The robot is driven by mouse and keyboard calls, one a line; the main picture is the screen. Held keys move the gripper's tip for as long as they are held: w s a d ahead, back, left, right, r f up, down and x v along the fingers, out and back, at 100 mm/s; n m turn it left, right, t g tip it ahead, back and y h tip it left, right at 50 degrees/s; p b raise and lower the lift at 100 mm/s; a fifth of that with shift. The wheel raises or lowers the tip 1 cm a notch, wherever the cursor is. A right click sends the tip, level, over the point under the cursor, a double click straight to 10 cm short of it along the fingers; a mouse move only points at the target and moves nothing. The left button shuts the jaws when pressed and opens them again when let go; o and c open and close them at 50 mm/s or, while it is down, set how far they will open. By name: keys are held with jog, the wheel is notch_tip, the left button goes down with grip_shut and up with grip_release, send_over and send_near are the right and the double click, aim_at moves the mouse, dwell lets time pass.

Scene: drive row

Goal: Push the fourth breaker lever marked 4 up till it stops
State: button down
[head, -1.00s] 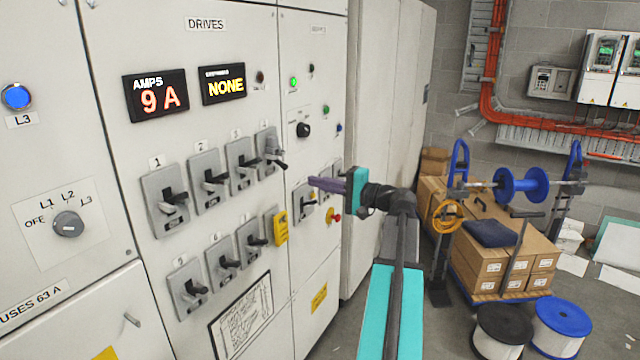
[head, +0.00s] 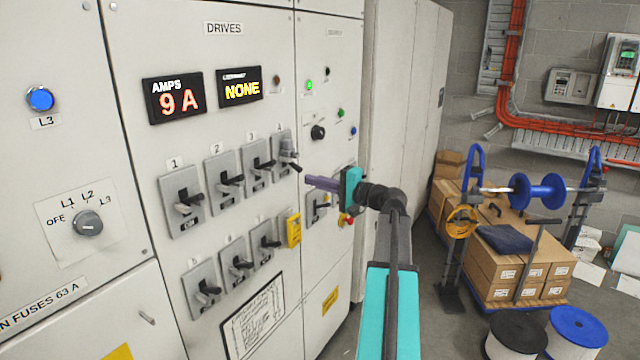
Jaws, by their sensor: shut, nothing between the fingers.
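The fourth breaker (head: 279,143) is the rightmost in the upper row under the DRIVES sign, on a grey plate; its label is too small to read clearly. Its dark lever (head: 293,163) sticks out from the plate toward the lower right. How far up it stands is hard to tell. My gripper (head: 309,182) has purple fingers, shut and empty, pointing left. In the picture the fingertips are just right of and slightly below the lever's end, with a small gap. Depth between them cannot be judged.
Breakers 1 (head: 181,200), 2 (head: 223,179) and 3 (head: 257,164) stand to the left, with a lower row beneath. The amps display (head: 173,97) reads 9 A, the other (head: 240,85) NONE.

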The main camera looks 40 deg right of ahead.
jog(key=shift+b+x, duration=0.3)
jog(key=shift+x, duration=1.35)
jog(key=shift+r, duration=0.5)
jog(key=shift+f, duration=0.25)
jog(key=shift+f+b, duration=0.65)
jog(key=shift+f, duration=0.2)
jog(key=shift+s, duration=0.1)
jog(key=b+v, duration=0.1)
jog(key=v, duration=0.6)
dwell(0.9)
